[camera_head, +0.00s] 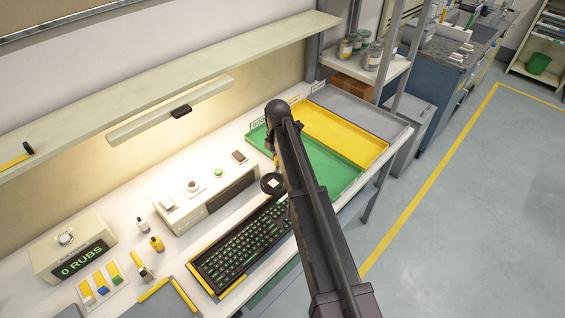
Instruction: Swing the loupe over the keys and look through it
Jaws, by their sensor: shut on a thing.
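The loupe (272,183), a dark round ring with a pale centre, is just above the back right end of the keyboard, beside my arm. The black keyboard (240,246) with green-marked keys lies on the white bench between yellow strips. My arm reaches over the bench from the lower right and covers the keyboard's right end. My gripper (276,160) points down behind the arm, shut at the loupe's upper side. The fingertips are small and mostly hidden by my arm.
Green (335,179) and yellow (345,137) trays lie right of my arm, with a grey tray (360,110) beyond. A pale control box (208,197) stands behind the keyboard. A counter reading "0 RUBS" (83,260) is at left. A lamp (170,110) hangs below the shelf.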

